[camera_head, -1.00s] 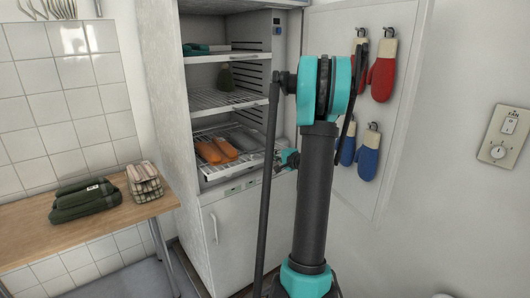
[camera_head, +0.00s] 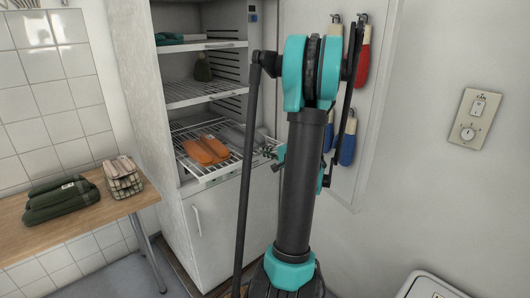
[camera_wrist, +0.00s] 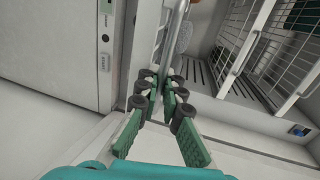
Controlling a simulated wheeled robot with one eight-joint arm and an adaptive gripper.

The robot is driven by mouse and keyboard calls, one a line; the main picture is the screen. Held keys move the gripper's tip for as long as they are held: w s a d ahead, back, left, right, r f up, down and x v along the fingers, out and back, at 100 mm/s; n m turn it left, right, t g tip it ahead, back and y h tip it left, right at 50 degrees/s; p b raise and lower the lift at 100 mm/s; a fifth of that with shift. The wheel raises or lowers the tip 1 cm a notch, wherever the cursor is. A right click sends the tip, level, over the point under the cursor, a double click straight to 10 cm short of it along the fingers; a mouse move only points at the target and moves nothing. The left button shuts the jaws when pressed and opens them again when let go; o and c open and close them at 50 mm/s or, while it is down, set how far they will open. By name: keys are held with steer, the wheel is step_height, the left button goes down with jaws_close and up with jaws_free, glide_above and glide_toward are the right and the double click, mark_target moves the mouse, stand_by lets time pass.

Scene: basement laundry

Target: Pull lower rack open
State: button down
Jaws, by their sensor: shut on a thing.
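The lower rack (camera_head: 212,174) is a white wire shelf in the open white cabinet, and its front juts out past the cabinet opening. Two orange oblong items (camera_head: 205,149) lie on it, with grey items partly visible behind my arm. My gripper (camera_head: 272,153) is at the rack's right front, partly hidden by my arm. In the wrist view its green fingers (camera_wrist: 165,82) are closed around the end of a metal rail (camera_wrist: 176,32), which seems to be the rack's front bar.
A middle rack (camera_head: 200,92) and a top shelf (camera_head: 200,46) sit above. A cabinet door (camera_head: 205,225) is shut below. Red mitts (camera_head: 363,65) and blue mitts (camera_head: 347,148) hang on the panel at right. A wooden table (camera_head: 100,225) with folded green cloths (camera_head: 60,200) stands at left.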

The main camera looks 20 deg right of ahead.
steer(key=c, duration=1.6)
jaws_free()
steer(key=shift+c, duration=0.2)
steer(key=v, duration=1.2)
steer(key=s+a+f+n+g, duration=0.2)
steer(key=a+f+n+g, duration=0.15)
steer(key=a, duration=0.65)
steer(key=s+a+f+n+g, duration=0.3)
steer(key=a+f+g, duration=0.15)
steer(key=a, duration=0.45)
steer(key=s+a+f+n+g+h, duration=0.1)
steer(key=s+a+f+n+h, duration=0.1)
steer(key=s, duration=0.4)
steer(key=s+a+f+n+g+h, duration=0.1)
steer(key=s+a+f+n+h, duration=0.1)
steer(key=s+f+n, duration=0.3)
steer(key=shift+s+a+n+g+h, duration=0.3)
steer(key=shift+s+a+n+h, duration=0.15)
steer(key=shift+s+a, duration=0.2)
